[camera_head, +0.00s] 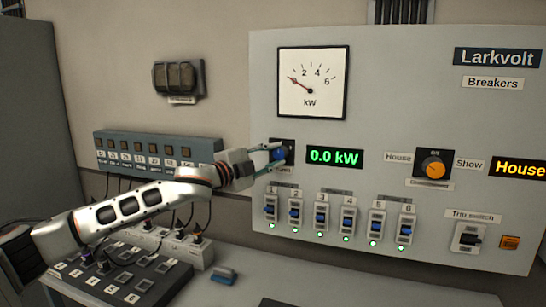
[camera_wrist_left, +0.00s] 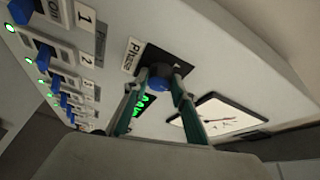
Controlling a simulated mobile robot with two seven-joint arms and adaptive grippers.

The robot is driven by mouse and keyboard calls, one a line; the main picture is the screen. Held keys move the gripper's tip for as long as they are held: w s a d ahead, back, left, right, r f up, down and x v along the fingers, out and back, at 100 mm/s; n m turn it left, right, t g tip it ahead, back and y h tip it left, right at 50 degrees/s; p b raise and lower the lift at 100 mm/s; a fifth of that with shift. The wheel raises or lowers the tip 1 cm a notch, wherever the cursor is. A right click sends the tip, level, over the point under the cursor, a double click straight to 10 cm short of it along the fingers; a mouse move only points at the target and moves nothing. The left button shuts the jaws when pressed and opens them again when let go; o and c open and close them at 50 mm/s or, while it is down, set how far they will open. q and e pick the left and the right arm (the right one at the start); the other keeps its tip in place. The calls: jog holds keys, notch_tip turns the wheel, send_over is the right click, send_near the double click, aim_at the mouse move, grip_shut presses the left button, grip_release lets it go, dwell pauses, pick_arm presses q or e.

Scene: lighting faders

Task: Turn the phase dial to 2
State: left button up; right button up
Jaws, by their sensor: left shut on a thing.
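The phase dial is a blue knob (camera_head: 278,154) on a black plate at the left part of the grey panel. In the left wrist view the blue knob (camera_wrist_left: 160,77) sits between my fingers, beside a label reading "Phase". My left gripper (camera_head: 275,155) reaches in from the left and is shut on the knob; its fingertips (camera_wrist_left: 157,84) touch the knob's two sides. The dial's pointer and number marks are too small or hidden to read. My right gripper does not show.
A green display (camera_head: 334,157) reads 0.0 kW right of the dial. A kW meter (camera_head: 312,83) is above. Several breakers with blue levers (camera_head: 320,219) are below. An orange knob (camera_head: 434,168) and trip switch (camera_head: 467,237) are at right. A fader desk (camera_head: 118,276) stands lower left.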

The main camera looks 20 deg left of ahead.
pick_arm(q)
jog(key=o, duration=1.1)
jog(key=shift+d, duration=0.1)
jog(key=shift+s+a+f, duration=0.1)
jog(key=shift+s+a, duration=0.15)
jog(key=shift+s, duration=0.1)
jog(key=v, duration=1.1)
jog(key=shift+s, duration=0.1)
